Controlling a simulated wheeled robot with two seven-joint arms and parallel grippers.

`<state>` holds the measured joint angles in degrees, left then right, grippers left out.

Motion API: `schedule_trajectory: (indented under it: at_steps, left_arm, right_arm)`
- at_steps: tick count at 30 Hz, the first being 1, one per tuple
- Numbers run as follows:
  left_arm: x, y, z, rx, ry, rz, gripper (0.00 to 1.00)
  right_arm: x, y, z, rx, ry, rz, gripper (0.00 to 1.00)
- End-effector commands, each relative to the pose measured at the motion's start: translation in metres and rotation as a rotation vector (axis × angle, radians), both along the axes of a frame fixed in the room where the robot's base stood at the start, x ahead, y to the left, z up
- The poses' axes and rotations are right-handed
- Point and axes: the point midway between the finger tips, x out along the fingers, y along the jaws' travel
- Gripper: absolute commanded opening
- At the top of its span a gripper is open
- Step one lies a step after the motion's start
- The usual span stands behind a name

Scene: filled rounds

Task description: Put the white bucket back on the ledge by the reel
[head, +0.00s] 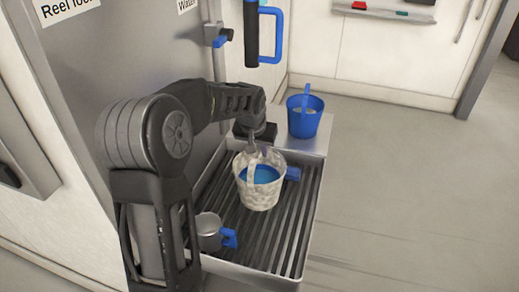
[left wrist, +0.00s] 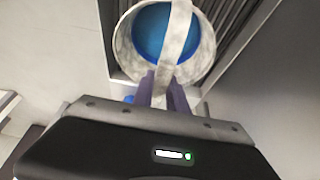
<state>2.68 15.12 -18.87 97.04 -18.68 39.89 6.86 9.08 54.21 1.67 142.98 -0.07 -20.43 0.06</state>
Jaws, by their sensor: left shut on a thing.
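The white bucket (head: 259,192) is marbled white, with blue contents inside. It is upright over the slatted steel tray (head: 312,215); I cannot tell whether it touches the slats. My left gripper (head: 251,148) is above its rim, shut on the raised pale handle. In the left wrist view the bucket (left wrist: 124,45) is just beyond the fingertips (left wrist: 163,88), and the handle band (left wrist: 181,30) runs to them. A flat steel ledge (head: 318,148) is at the tray's far end. No reel is clearly seen. My right gripper is not in view.
A blue bucket (head: 303,122) stands on the ledge, its handle raised. A small metal jug (head: 209,232) with a blue handle sits on the near slats. A blue piece (head: 293,174) shows beside the white bucket. A steel panel (head: 130,50) rises at left; floor at right is clear.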

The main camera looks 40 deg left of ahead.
Motion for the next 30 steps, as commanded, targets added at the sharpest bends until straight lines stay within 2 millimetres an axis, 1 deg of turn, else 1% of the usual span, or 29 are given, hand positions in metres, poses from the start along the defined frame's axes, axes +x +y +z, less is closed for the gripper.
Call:
schedule_trajectory:
  at_steps: [1, 5, 8, 11, 14, 17, 20, 22, 27, 30]
  left_arm:
    - [0.002, 0.000, 0.003, 0.001, -0.007, 0.000, 0.00]
    - [0.002, -0.003, 0.003, 0.001, -0.006, -0.005, 0.00]
    - [0.003, -0.011, 0.004, -0.001, -0.007, -0.015, 0.00]
    - [0.004, -0.026, 0.004, -0.004, -0.005, -0.035, 0.00]
    - [0.005, -0.044, 0.005, -0.008, -0.006, -0.058, 0.00]
    - [0.004, -0.067, 0.006, -0.010, -0.005, -0.088, 0.00]
    - [0.003, -0.097, 0.008, -0.012, -0.003, -0.130, 0.00]
    - [0.000, -0.120, 0.009, -0.014, -0.004, -0.162, 0.00]
    - [-0.010, -0.172, 0.012, -0.011, -0.003, -0.238, 0.00]
    - [-0.017, -0.194, 0.013, -0.007, -0.004, -0.274, 0.00]
  right_arm:
    - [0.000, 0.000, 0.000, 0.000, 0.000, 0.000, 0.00]
    - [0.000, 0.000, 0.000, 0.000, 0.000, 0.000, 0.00]
    - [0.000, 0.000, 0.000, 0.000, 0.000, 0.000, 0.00]
    - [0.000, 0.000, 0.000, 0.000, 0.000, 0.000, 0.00]
    - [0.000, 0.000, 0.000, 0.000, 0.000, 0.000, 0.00]
    - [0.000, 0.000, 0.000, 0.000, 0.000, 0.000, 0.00]
    - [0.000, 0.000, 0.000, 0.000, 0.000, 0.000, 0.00]
    - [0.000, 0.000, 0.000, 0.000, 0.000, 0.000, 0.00]
    - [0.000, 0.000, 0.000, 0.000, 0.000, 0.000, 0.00]
    - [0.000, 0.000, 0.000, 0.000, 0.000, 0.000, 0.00]
